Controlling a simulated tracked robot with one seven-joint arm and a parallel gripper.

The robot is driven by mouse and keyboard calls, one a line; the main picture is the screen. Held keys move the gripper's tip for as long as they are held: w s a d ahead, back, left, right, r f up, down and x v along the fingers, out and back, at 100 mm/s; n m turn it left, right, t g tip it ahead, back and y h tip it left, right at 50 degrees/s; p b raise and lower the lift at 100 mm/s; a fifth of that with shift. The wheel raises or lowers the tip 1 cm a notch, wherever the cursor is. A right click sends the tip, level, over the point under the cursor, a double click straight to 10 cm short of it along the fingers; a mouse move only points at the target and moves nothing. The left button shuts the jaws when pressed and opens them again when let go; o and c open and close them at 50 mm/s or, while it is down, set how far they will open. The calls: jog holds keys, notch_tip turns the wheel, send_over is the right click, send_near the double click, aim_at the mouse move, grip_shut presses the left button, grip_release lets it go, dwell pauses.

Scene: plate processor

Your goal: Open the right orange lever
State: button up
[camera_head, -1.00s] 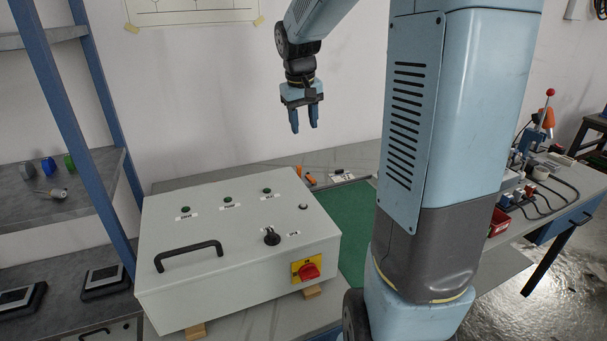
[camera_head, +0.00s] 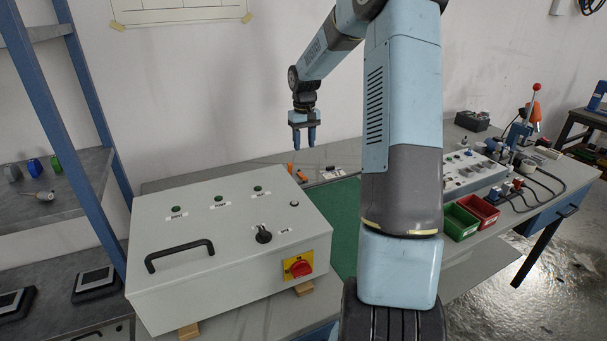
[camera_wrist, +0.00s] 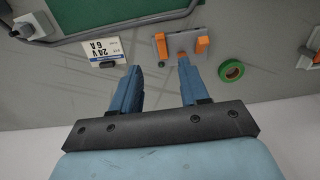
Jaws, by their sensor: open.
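My gripper (camera_head: 304,145) is open and empty, fingers pointing down above the back of the table, behind the grey control box. In the wrist view my gripper (camera_wrist: 158,72) shows its two blue fingers apart. Just beyond the fingertips is a small grey connector block (camera_wrist: 182,46) with two orange levers, one at picture left (camera_wrist: 161,45) and one at picture right (camera_wrist: 202,45). The right finger's tip overlaps the block's near edge in the picture; contact cannot be told. In the head view the orange parts (camera_head: 290,168) are tiny beneath my gripper.
A green tape roll (camera_wrist: 231,70) lies beside the connector, and a white "24V 6A" label (camera_wrist: 103,52) appears upside down on its other side. Another orange part (camera_wrist: 315,57) is at the edge. The grey control box (camera_head: 225,235) and green mat (camera_head: 345,215) are nearby.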

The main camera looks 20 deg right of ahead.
aim_at(302, 175)
notch_tip(302, 175, down, 12)
jog(key=shift+f, duration=0.2)
dwell(0.4)
